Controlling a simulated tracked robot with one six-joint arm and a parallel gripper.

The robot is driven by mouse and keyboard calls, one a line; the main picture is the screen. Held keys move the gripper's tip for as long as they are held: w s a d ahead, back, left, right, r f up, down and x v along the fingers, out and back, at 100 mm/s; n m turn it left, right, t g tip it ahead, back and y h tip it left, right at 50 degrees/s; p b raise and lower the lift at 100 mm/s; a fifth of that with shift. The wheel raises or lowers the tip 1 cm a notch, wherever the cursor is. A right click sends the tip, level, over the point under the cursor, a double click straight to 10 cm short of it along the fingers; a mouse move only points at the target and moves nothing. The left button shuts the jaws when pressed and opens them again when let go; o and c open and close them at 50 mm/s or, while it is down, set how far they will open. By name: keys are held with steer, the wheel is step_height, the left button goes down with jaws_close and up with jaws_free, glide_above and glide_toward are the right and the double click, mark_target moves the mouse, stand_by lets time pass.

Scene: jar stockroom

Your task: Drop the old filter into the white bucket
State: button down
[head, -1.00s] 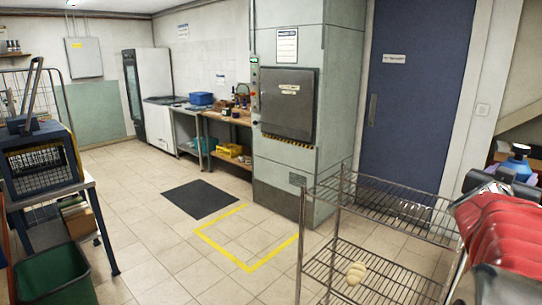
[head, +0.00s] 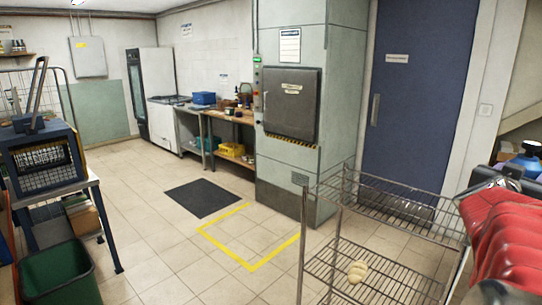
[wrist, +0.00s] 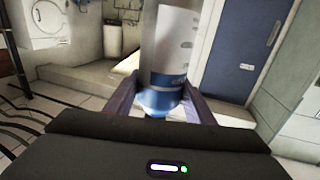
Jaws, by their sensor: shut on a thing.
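My gripper (wrist: 157,100) is shut on an upright white cylinder with a blue band and a blue lower end, which I take for the old filter (wrist: 176,45). Its top runs out of the wrist view. The two dark fingers press on its blue lower end from both sides. I cannot make out a white bucket for sure in any view.
A wire rack (head: 385,275) with a pale lumpy thing (head: 357,271) stands close in front at the right. A green bin (head: 60,272) and a table with a blue cage (head: 45,160) are at the left. The tiled floor between is mostly clear, with a dark mat (head: 203,198).

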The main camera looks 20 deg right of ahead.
steer(key=w+a+f+n+t+y, duration=0.3)
steer(key=w+a+f+n+t, duration=0.15)
steer(key=w+a+f, duration=0.6)
steer(key=w+a+f+n+t+y, duration=0.4)
steer(key=w+a+f+t, duration=0.25)
steer(key=w+a, duration=0.7)
steer(key=w+a+f+n+t+y, duration=0.1)
steer(key=a+f, duration=0.4)
steer(key=a, duration=0.5)
steer(key=w+a+f+n+t+y, duration=0.1)
steer(key=w+a+f+n+y, duration=0.2)
steer(key=a, duration=0.8)
steer(key=w+a+f+n+t+y, duration=0.1)
steer(key=w+a+f+n+y, duration=0.2)
steer(key=a+f, duration=0.6)
steer(key=w+a+y, duration=0.2)
steer(key=y, duration=0.1)
steer(key=shift+f+y, duration=0.2)
steer(key=shift+y, duration=0.1)
steer(key=shift+r, duration=0.2)
